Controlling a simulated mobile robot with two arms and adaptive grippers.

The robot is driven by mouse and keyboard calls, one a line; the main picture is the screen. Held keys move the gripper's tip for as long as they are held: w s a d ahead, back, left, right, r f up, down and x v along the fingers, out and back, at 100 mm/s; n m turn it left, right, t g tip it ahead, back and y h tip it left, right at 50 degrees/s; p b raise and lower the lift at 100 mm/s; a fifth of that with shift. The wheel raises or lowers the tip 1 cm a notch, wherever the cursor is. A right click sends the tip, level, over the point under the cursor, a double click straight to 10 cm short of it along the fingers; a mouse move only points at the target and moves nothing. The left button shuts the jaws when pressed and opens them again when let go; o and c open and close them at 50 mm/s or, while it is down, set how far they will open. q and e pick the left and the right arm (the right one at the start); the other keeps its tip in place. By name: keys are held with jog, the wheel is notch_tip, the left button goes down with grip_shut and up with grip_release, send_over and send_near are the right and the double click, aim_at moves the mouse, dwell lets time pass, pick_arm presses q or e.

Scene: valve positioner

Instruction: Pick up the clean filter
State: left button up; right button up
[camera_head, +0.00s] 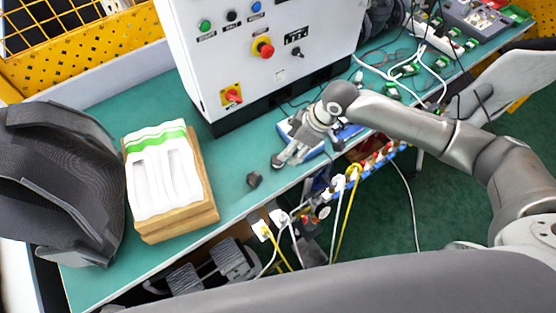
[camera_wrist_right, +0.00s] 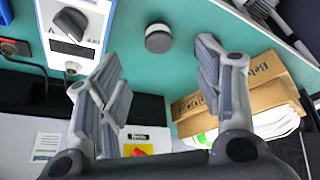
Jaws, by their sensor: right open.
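A small dark round piece (camera_head: 254,179), which I take to be the clean filter, lies on the green bench top near its front edge. In the right wrist view the same filter (camera_wrist_right: 158,40) is a short dark cylinder with a grey end face. My right gripper (camera_head: 285,161) is to the right of it in the head view, its fingers pointing toward the bench. In the wrist view the right gripper (camera_wrist_right: 157,68) has its fingers wide apart with nothing between them; the filter shows beyond the fingertips. My left gripper is in neither view.
A cardboard box (camera_head: 180,222) of white packs stands left of the filter. A white control cabinet (camera_head: 260,60) stands behind. A blue-and-white device with a black knob (camera_wrist_right: 70,24) is beside the right gripper. Cables (camera_head: 345,200) hang at the bench front. Bare bench surrounds the filter.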

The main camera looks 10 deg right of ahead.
aim_at(278, 162)
jog(key=p+x, duration=0.1)
jog(key=x, duration=0.4)
jog(key=shift+w+f, duration=0.15)
jog(key=shift+f, duration=0.1)
jog(key=shift+w+a+f+p, duration=0.1)
jog(key=shift+a+f+p, duration=0.2)
jog(key=shift+f, duration=0.1)
jog(key=shift+p+x, duration=0.5)
jog(key=shift+x, duration=1.6)
jog(key=c, duration=0.9)
